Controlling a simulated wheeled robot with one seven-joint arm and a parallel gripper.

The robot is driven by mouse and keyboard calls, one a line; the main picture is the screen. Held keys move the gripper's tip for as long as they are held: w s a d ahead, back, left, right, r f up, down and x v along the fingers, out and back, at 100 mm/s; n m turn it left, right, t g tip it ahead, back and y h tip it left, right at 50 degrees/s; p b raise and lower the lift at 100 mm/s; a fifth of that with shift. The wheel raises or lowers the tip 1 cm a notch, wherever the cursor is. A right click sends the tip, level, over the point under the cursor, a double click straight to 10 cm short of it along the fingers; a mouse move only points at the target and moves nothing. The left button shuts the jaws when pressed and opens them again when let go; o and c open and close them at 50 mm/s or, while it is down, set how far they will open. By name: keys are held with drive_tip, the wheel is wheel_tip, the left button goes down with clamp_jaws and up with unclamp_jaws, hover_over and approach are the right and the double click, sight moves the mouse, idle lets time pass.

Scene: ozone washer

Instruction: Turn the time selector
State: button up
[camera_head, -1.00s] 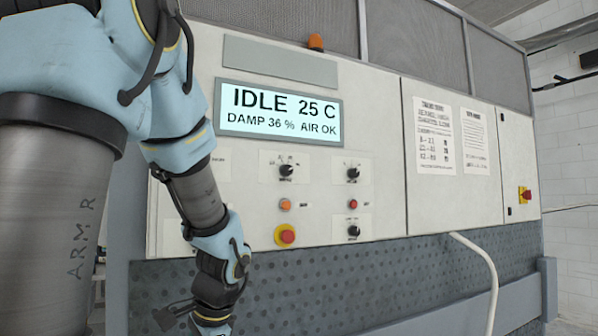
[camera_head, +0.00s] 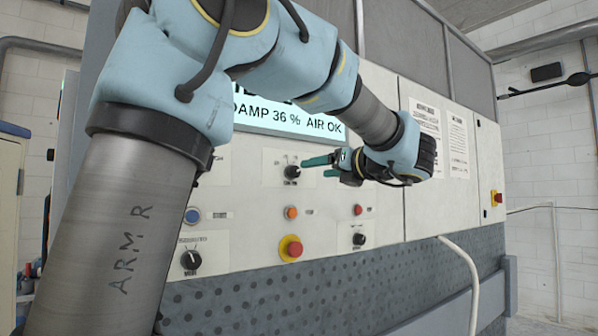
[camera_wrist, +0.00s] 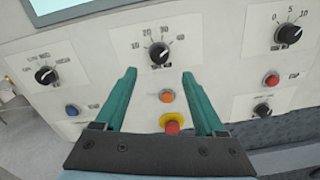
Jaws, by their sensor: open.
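A black dial knob (camera_head: 291,172) with a number scale is on the upper middle of the white control panel. It also shows in the wrist view (camera_wrist: 158,53), where 10, 20, 30 and 60 can be read around it. The label under it is too small to read, so I cannot confirm it is the time selector. My gripper (camera_head: 314,168) has teal fingers pointing at the panel beside this knob. In the wrist view my gripper (camera_wrist: 158,74) is open and empty, with the knob just beyond the fingertips, roughly centred between them and apart from both.
Nearby are a 0-5-10 knob (camera_wrist: 288,34), a left knob (camera_wrist: 46,75), an orange button (camera_wrist: 167,96), a red button (camera_head: 357,210), a blue button (camera_head: 192,216) and a red-yellow mushroom button (camera_head: 290,248). A lit display (camera_head: 290,122) is above. A pale hose (camera_head: 460,275) hangs right.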

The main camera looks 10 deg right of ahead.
sight(296, 172)
drive_tip(key=p+x, duration=0.2)
drive_tip(key=x, duration=0.7)
drive_tip(key=shift+a+p, duration=0.1)
drive_tip(key=shift+p, duration=0.3)
clamp_jaws()
